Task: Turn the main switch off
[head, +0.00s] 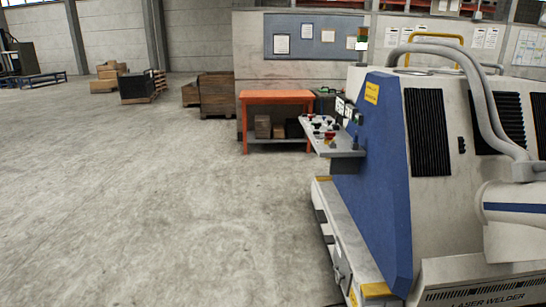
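A large grey and blue machine (376,190) lettered "LASER WELDER" fills the right side of the head view. A sloped control console (345,153) juts out from its left side, with several small red, white and dark controls on top. Small screens or gauges (347,110) sit above the console against the machine. The controls are too small to tell which one is the main switch or how it is set. Neither of my grippers is in view.
A low ledge with yellow corners (345,235) runs along the machine's base. An orange workbench (276,97) stands behind the console, with wooden crates (217,95) to its left. Thick grey hoses (487,105) arch over the machine. The concrete floor (150,200) at left is clear.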

